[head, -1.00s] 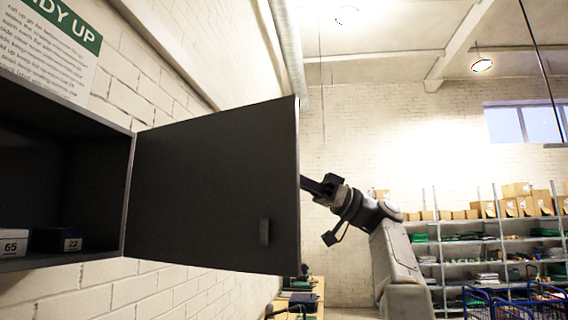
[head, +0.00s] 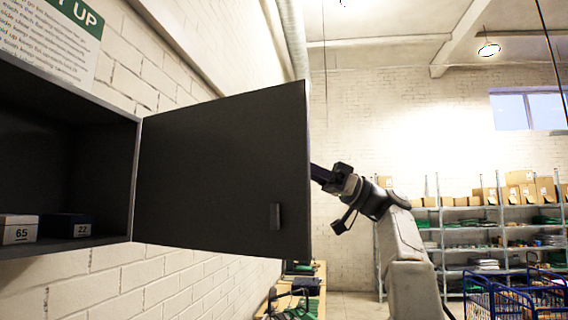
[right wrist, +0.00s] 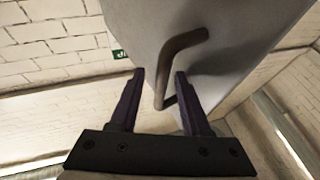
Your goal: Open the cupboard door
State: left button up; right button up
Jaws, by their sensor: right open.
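The cupboard door (head: 220,175) stands wide open in the head view, its dark inner face toward me, swung out from the cupboard (head: 75,75) on the left wall. My right gripper (head: 322,175) is at the door's free edge, its fingertips partly hidden behind it. In the right wrist view, the open gripper (right wrist: 158,75) points at the door's pale outer face (right wrist: 240,25). The bent bar handle (right wrist: 178,47) shows between and beyond the two fingers; I cannot tell whether they touch it. My left gripper is out of view.
Boxes marked 65 (head: 18,229) and 22 (head: 66,226) sit inside the cupboard. A bench (head: 300,295) runs along the wall below the door. Shelving (head: 470,235) and blue trolleys (head: 510,298) stand at the back right, with open floor before the shelving.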

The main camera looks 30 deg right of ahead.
jog(key=p+v, duration=0.1)
jog(key=v, duration=0.9)
jog(key=shift+d, duration=0.3)
jog(key=shift+f, duration=0.1)
